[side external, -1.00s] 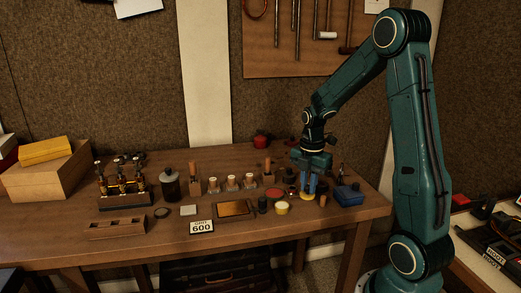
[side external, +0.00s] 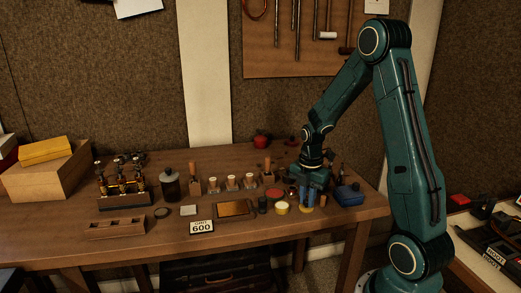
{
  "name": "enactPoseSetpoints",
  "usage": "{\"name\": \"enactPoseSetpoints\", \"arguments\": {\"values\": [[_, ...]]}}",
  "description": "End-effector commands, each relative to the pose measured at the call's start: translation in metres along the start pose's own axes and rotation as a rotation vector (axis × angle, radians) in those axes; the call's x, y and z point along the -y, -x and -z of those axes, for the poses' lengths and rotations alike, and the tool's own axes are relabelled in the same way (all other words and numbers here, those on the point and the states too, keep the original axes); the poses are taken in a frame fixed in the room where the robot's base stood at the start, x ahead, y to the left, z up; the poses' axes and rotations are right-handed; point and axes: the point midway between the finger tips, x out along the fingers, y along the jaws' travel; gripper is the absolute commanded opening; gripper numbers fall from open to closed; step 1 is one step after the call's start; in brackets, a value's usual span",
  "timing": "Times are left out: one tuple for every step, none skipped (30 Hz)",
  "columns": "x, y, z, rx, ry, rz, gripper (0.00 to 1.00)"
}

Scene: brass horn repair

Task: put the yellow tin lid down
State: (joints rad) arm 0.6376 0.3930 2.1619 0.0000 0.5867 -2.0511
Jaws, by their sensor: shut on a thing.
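My gripper (side external: 306,197) points straight down over the right part of the bench, its blue fingers shut on the yellow tin lid (side external: 306,209). The lid is small and partly hidden by the fingers. It is low, at or just above the bench top; I cannot tell if it touches. A round tin with a pale yellow top (side external: 282,208) stands just left of the lid, apart from it.
A blue box (side external: 349,195) stands close on the right. A small dark cylinder (side external: 263,205) and a tray with an amber surface (side external: 235,208) lie to the left. A red round tin (side external: 276,194) is behind. The bench's front strip (side external: 285,228) is clear.

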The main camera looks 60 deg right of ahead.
Motion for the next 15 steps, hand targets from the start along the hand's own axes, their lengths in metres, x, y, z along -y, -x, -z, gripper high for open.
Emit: {"name": "enactPoseSetpoints", "arguments": {"values": [[-0.0001, 0.0000, 0.0000, 0.000, 0.000, 0.000, 0.00], [0.0000, -0.0004, 0.0000, 0.000, 0.000, 0.000, 0.00], [0.0000, -0.0012, 0.0000, 0.000, 0.000, 0.000, 0.00], [0.0001, -0.0018, 0.0000, 0.000, 0.000, 0.001, 0.00], [0.0001, -0.0026, 0.0001, -0.001, 0.000, 0.001, 0.00], [0.0001, -0.0031, 0.0000, -0.001, 0.000, 0.001, 0.18], [0.0000, -0.0028, 0.0000, 0.000, 0.000, 0.001, 0.24], [0.0000, -0.0028, 0.0000, 0.000, 0.000, 0.001, 0.30], [0.0000, -0.0027, 0.0000, 0.000, 0.000, 0.001, 0.38], [0.0000, -0.0027, 0.0000, 0.000, 0.000, 0.000, 0.38], [0.0000, -0.0027, 0.0000, 0.000, 0.000, 0.000, 0.38], [0.0000, -0.0026, 0.0000, 0.000, 0.000, 0.000, 0.38], [0.0000, -0.0026, 0.0000, 0.000, 0.000, 0.000, 0.38], [0.0000, -0.0026, 0.0000, 0.000, 0.000, 0.000, 0.38], [-0.0001, -0.0025, 0.0000, 0.000, 0.000, 0.000, 0.38]]}}
